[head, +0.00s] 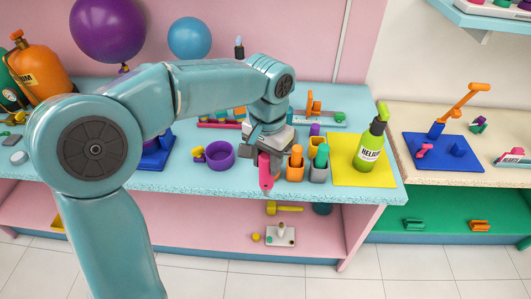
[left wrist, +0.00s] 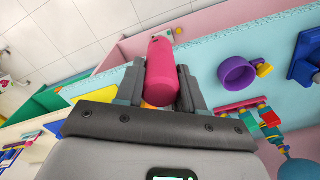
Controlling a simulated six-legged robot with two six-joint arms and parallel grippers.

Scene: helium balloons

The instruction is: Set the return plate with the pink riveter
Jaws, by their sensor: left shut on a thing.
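My left gripper (head: 265,152) is shut on a pink riveter (head: 265,174), a smooth rounded cylinder, held near the front edge of the light blue bench (head: 120,180). In the left wrist view the pink riveter (left wrist: 161,72) sits between the two dark fingers, its far end sticking out past them. To its right in the head view, an orange tool (head: 296,156) and a green tool (head: 321,156) stand in an orange and a grey holder. I cannot tell for sure which thing is the return plate. My right gripper is not in view.
A green bottle (head: 371,145) stands on a yellow mat (head: 345,170) at right. A white plate with a knob (head: 281,236) is on the pink lower shelf. A blue plate (head: 425,160) lies on the right-hand bench.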

